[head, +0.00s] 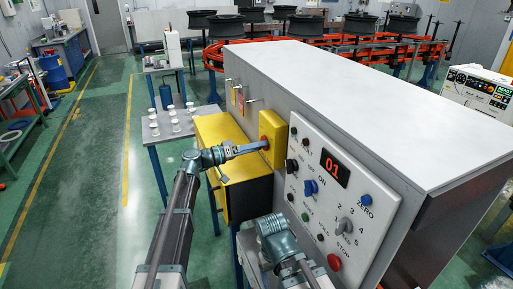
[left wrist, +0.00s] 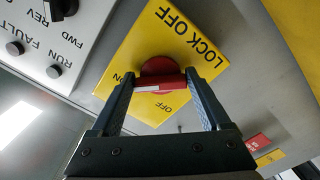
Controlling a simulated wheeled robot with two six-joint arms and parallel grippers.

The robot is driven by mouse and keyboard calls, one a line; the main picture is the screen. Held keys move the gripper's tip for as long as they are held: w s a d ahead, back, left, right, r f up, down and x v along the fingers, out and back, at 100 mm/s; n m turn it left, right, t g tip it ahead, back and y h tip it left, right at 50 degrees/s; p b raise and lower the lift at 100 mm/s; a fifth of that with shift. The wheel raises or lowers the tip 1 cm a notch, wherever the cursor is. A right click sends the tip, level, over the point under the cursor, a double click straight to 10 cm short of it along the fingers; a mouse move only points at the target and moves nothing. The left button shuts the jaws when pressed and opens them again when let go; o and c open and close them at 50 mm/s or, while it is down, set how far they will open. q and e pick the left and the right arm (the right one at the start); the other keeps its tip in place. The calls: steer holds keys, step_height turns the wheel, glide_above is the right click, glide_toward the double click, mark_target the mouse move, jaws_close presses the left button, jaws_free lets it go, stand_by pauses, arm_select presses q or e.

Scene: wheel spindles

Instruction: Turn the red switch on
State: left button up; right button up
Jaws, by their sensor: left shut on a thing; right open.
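The red switch (head: 265,143) sits on a yellow plate (head: 272,127) on the side of the grey cabinet. In the left wrist view the red switch (left wrist: 160,70) has a bar handle with a white mark on its left part. The yellow plate (left wrist: 140,50) reads LOCK OFF, with OFF below the handle and ON to its left. My left gripper (head: 262,146) is shut on the handle; in the left wrist view its fingertips (left wrist: 160,84) hold the handle's two ends. My right gripper (head: 272,226) is open, low in the head view, away from the switch; its fingers are hard to make out.
Right of the switch is a white control panel (head: 310,230) with knobs, buttons and a display (head: 335,168) reading 01. Small tags (head: 240,98) hang left of the plate. A yellow-topped cabinet (head: 222,135) and a table with white cups (head: 154,126) stand to the left.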

arm_select(q)
steer(key=shift+s+f, duration=0.1)
steer(key=o, duration=1.2)
steer(key=shift+a, duration=0.1)
steer(key=v, duration=1.3)
steer(key=shift+a, duration=0.35)
steer(key=shift+d, duration=0.1)
steer(key=x, duration=1.3)
steer(key=shift+d, duration=0.35)
steer(key=n, duration=1)
steer(key=r+n+p, duration=0.1)
steer(key=n, duration=0.5)
